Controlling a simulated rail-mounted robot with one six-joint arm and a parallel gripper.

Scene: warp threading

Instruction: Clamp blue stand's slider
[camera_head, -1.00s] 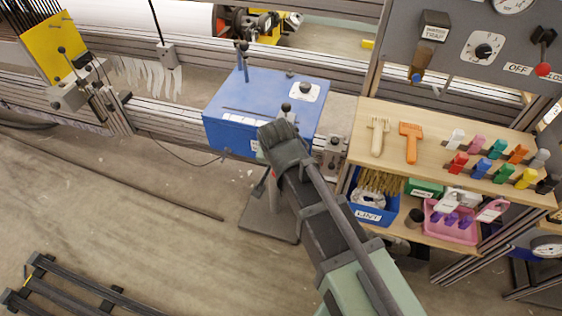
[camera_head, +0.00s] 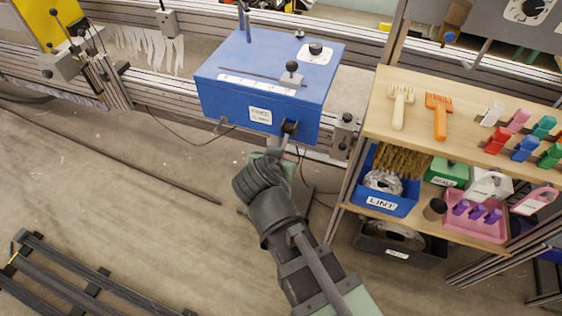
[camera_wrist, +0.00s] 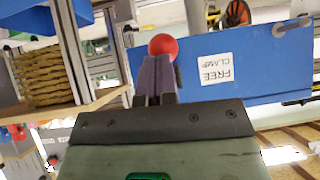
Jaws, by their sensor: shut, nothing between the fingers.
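The blue stand (camera_head: 262,80) is a blue box on the rail in the head view. A dark knob (camera_head: 291,72) stands at a slot on its top. On its front are a white label (camera_head: 260,115) and a dark fitting (camera_head: 289,127). The wrist view shows the blue face with an upside-down "FREE / CLAMP" label (camera_wrist: 216,69) and a red ball (camera_wrist: 163,45). My gripper (camera_wrist: 157,82) is shut and empty, its tips close to the ball; contact cannot be told. In the head view my gripper (camera_head: 281,149) is just below the front fitting, and the ball is not visible.
A wooden shelf (camera_head: 375,115) with brushes and coloured clips stands close on the right. Below are a blue LINT bin (camera_head: 384,201) and a pink tray (camera_head: 475,222). The floor to the left is open, with a dark frame (camera_head: 75,275) at lower left.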

